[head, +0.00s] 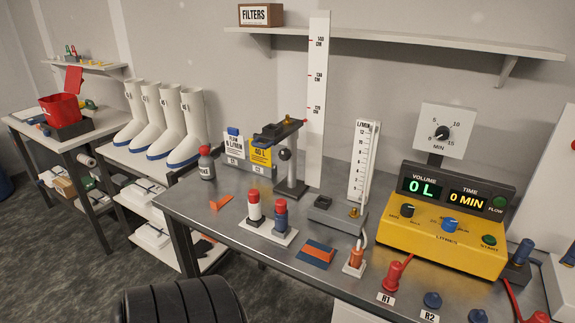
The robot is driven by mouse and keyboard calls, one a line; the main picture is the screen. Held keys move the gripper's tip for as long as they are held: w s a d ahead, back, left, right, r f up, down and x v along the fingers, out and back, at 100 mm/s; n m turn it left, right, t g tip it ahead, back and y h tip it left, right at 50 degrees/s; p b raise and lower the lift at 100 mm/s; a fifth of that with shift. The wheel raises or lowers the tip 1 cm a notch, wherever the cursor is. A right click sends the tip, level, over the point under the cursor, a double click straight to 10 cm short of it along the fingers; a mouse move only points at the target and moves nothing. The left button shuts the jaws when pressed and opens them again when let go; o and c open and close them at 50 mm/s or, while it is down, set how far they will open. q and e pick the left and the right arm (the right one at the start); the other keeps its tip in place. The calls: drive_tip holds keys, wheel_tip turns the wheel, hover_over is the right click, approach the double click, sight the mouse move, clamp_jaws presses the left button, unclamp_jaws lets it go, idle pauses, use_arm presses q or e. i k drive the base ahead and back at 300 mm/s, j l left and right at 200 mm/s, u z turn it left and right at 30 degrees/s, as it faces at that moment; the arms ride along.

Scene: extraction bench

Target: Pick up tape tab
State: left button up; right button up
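A small folded orange piece (221,202) lies on the grey metal bench (215,222) near its left front edge; it looks like a tape tab. A flat orange and blue piece (316,252) lies nearer the bench's front middle and could also be one. I cannot tell for sure which is the tape tab. Neither of my grippers shows in the head view.
Beside the orange piece stand a grey bottle (207,163) and a white tray with two red-capped vials (267,233). A clamp stand (291,188) and a yellow pump (442,240) stand farther right. White boots (187,125) stand on the left shelf.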

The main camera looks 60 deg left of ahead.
sight(217, 206)
drive_tip(key=u, duration=2.45)
